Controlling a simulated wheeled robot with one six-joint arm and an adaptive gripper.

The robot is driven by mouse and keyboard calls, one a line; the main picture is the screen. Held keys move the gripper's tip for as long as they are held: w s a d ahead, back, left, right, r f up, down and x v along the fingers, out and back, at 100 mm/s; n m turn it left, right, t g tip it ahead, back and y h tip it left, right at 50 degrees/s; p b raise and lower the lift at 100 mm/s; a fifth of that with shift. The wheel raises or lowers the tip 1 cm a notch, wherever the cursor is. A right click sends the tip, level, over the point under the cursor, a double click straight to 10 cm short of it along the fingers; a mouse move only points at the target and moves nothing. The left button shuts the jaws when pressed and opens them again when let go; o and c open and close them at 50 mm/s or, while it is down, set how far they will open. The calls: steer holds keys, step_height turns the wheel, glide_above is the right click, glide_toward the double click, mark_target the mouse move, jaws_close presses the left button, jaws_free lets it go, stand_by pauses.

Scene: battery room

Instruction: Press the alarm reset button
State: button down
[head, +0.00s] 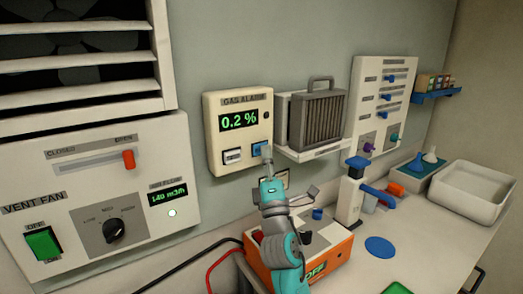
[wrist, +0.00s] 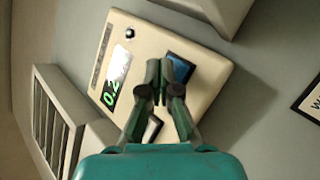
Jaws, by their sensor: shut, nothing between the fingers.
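The gas alarm box (head: 213,135) is cream, on the wall, with a green display (head: 238,120) reading 0.2 %. Below the display are a white button (head: 232,156) on the left and a blue button (head: 258,148) on the right. Their small labels are unreadable here. My gripper (head: 267,150) is shut and empty, its tips at the blue button. I cannot tell whether the tips touch the blue button.
A vent fan panel (head: 90,185) with an orange slider, knob and green switch is at the left. A shelf with a grey ribbed unit (head: 317,120) juts out right of the alarm box. An orange-and-white device (head: 325,255) stands on the bench below my arm.

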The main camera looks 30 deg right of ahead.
steer(key=shift+w, duration=0.15)
stand_by(0.4)
steer(key=shift+s, duration=0.85)
steer(key=shift+s, duration=2.5)
steer(key=shift+s+a, duration=0.1)
